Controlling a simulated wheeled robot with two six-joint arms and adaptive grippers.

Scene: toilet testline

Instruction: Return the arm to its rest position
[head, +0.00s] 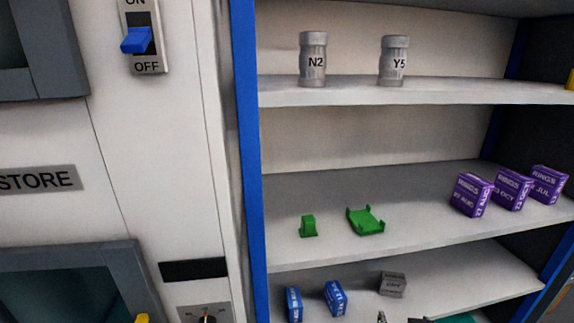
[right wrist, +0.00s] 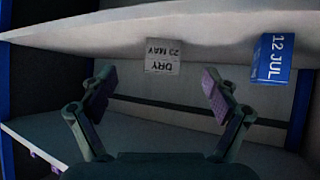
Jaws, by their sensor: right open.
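My right gripper (right wrist: 158,88) is open in the right wrist view, with nothing between its two fingers. In the head view only a small part of it (head: 398,319) shows at the bottom edge, in front of the lower shelf. A grey box marked DRY (right wrist: 162,62) is beyond the gap between the fingers, apart from them. It also shows in the head view (head: 392,284). A blue box marked 12 JUL (right wrist: 271,58) is to the right of the fingers in the wrist view. My left gripper is not in view.
Shelves hold grey jars N2 (head: 313,60) and Y5 (head: 393,62), green parts (head: 366,221), purple boxes (head: 472,195) and blue boxes (head: 335,298). A blue upright post (head: 246,150) edges the shelves. A white panel with a blue switch (head: 136,41) stands left.

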